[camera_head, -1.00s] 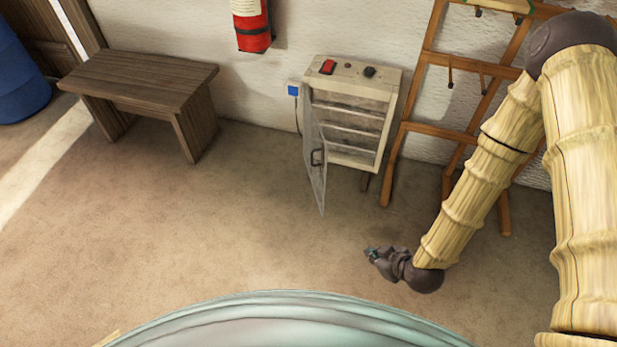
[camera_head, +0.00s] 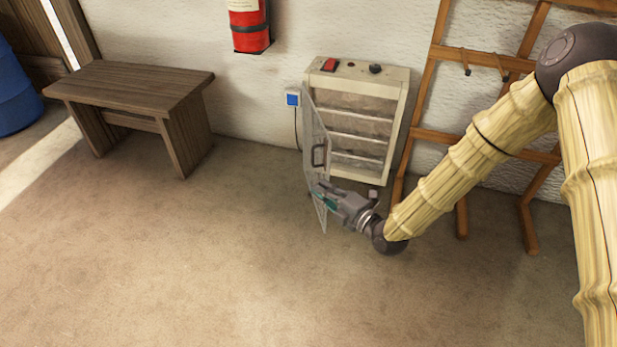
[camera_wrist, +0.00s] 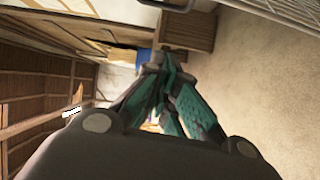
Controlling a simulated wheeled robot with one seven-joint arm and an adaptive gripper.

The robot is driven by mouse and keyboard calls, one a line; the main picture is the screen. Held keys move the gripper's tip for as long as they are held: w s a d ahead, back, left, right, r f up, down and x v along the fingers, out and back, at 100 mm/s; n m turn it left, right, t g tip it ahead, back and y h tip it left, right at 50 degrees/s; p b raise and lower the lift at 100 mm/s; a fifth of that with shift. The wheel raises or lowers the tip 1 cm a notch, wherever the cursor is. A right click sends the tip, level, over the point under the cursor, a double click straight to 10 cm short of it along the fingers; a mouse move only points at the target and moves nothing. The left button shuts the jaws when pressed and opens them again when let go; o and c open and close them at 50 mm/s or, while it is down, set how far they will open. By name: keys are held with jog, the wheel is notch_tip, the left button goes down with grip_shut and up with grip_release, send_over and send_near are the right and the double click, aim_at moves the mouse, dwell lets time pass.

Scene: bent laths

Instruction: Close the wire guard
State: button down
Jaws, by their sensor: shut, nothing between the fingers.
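The wire guard (camera_head: 318,150) is a thin mesh door hinged at the left side of a cream heater cabinet (camera_head: 398,115). It stands swung wide open, out from the wall, so the cabinet front with its crossbars is bare. A dark handle (camera_head: 319,155) is on the guard. My gripper (camera_head: 318,192) is shut and empty, at the lower part of the guard, below the handle, reaching in from the right. I cannot tell whether it touches. In the wrist view the shut fingers (camera_wrist: 155,68) point past the mesh (camera_wrist: 275,12) and handle (camera_wrist: 168,5) at the top edge.
A wooden bench (camera_head: 135,85) stands at left, with a blue barrel (camera_head: 12,85) beyond it. A red extinguisher (camera_head: 250,25) hangs on the wall. A wooden rack (camera_head: 420,95) stands right of the cabinet, close to my arm. The floor in front is clear.

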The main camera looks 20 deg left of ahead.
jog(key=w+a+n+b, duration=0.1)
jog(key=w+a+b, duration=0.4)
jog(key=w, duration=0.3)
jog(key=shift+a+r, duration=0.3)
jog(key=shift+a, duration=0.45)
jog(key=shift+w+d, duration=0.1)
